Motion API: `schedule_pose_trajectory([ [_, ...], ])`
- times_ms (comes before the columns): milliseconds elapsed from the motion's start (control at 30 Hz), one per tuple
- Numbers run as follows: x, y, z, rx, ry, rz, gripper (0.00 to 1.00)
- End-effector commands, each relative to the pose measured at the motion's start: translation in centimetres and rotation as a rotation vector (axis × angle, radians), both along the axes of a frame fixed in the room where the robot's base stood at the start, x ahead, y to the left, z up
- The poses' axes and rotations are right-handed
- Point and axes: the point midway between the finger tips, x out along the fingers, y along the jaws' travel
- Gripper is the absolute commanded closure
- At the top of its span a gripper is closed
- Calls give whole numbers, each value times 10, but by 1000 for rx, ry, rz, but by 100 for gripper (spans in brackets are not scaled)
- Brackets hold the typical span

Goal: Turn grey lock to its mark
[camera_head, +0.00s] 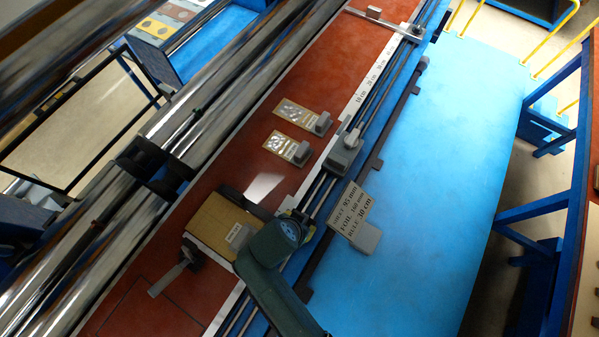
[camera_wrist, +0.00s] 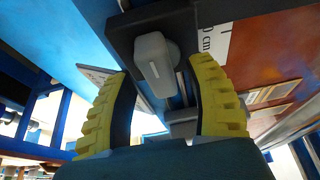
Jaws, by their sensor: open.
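The grey lock (camera_wrist: 155,62) is a rounded lever knob on a dark block in the wrist view. My gripper (camera_wrist: 158,72) has yellow ridged fingers, spread open on either side of the knob, with visible gaps. In the head view, my gripper (camera_head: 303,216) is low at the rail, beside a tan board, and its arm covers what lies beneath it. I cannot make out the lock's mark in either view.
A grey carriage (camera_head: 344,151) sits on the rail just up from my gripper. A sign (camera_head: 352,205) stands to the right. Two labelled plates with grey knobs (camera_head: 323,122) lie on the red bed. Large metal rollers (camera_head: 225,85) run along the left.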

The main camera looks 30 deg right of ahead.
Motion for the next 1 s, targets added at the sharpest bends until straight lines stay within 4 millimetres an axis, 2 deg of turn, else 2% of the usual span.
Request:
schedule_pose_trajectory([
  [300,0,-2,-5,0,1,0,44],
  [600,0,-2,-5,0,1,0,100],
  [1000,0,-2,-5,0,3,12,100],
])
